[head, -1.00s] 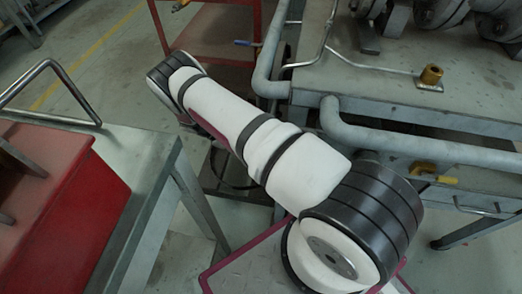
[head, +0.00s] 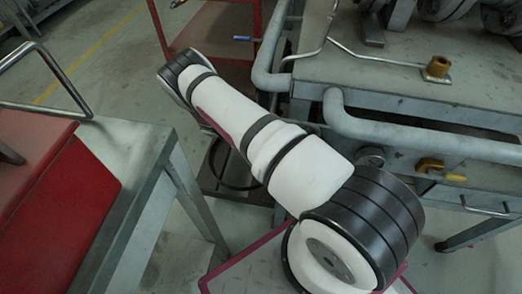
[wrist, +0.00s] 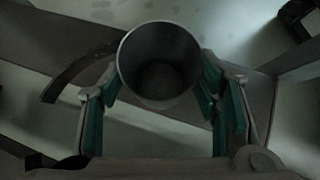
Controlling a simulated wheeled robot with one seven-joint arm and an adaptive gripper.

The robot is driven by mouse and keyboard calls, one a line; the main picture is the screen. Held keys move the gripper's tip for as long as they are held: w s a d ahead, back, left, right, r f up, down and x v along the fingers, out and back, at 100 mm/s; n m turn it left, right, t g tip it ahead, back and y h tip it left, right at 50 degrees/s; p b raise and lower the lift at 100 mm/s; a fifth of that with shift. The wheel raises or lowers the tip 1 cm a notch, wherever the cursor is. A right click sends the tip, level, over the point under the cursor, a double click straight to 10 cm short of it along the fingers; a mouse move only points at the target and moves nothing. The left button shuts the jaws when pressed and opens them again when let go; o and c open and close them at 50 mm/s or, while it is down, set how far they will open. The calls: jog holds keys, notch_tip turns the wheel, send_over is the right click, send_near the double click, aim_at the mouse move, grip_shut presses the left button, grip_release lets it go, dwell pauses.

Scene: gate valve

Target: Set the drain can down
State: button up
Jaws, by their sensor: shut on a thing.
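The drain can (wrist: 160,48) is a grey, open-topped metal cylinder in the wrist view. I look down into its dark, seemingly empty inside. My gripper (wrist: 161,78) is shut on it, with the green-padded fingers on its left and right sides. In the head view the can and the gripper are hidden behind my white and black arm. Whether the can's underside touches anything cannot be told.
A dark ring (head: 212,166) shows low down beyond my arm, near a red cart (head: 214,30). At right is a grey pipe-railed bench (head: 395,75) with yellow fittings. Some floor shows between.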

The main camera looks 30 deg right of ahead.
jog(key=shift+f, duration=0.2)
jog(key=o, duration=1.8)
jog(key=shift+r, duration=0.15)
